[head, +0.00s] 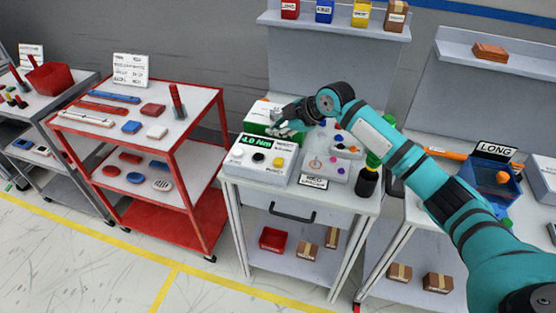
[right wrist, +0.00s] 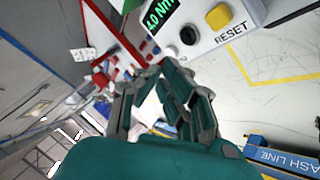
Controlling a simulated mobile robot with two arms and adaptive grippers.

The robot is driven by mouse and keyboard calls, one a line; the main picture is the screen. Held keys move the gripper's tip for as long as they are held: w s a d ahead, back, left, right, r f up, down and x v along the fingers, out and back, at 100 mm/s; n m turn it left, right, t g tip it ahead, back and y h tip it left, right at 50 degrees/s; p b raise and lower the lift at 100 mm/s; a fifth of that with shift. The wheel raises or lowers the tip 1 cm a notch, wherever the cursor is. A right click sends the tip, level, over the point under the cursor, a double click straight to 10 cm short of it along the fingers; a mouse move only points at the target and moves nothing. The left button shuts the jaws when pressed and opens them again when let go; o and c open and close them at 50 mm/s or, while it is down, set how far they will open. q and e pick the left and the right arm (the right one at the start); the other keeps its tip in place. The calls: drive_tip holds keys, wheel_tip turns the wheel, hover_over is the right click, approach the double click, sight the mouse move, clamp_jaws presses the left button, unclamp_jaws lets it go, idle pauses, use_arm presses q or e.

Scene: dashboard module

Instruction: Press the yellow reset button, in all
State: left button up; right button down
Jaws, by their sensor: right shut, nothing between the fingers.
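The yellow reset button (head: 278,162) is the right one of three buttons on a white panel (head: 262,172) with a green "4.0 Nm" display (head: 257,142). In the right wrist view the yellow button (right wrist: 218,15) is at the top, beside the word RESET. A black button (head: 258,157) and a white button (head: 237,152) sit to its left in the head view. My right gripper (head: 281,128) is shut and empty, above and behind the panel, apart from the yellow button. It also shows in the right wrist view (right wrist: 158,80). My left gripper is not in view.
The panel stands on a grey cart (head: 345,198). To its right is a grey fixture (head: 335,165) with small coloured parts and a dark bottle (head: 367,182). A green box (head: 262,117) is behind the panel. A red cart (head: 180,150) stands to the left.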

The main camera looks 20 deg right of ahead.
drive_tip(key=shift+f, duration=0.1)
drive_tip(key=b, duration=0.6)
hover_over(277, 162)
wheel_tip(277, 162, down, 7)
drive_tip(key=shift+r, duration=0.2)
drive_tip(key=shift+f+b, duration=0.45)
drive_tip(key=shift+f, duration=0.55)
drive_tip(key=shift+f, duration=0.15)
drive_tip(key=shift+f, duration=0.3)
drive_tip(key=shift+s+f+b, duration=0.1)
drive_tip(key=shift+f+b, duration=0.25)
drive_tip(key=shift+f, duration=0.2)
idle(0.7)
drive_tip(key=shift+r, duration=0.1)
drive_tip(key=shift+r+p, duration=0.85)
drive_tip(key=shift+r, duration=0.15)
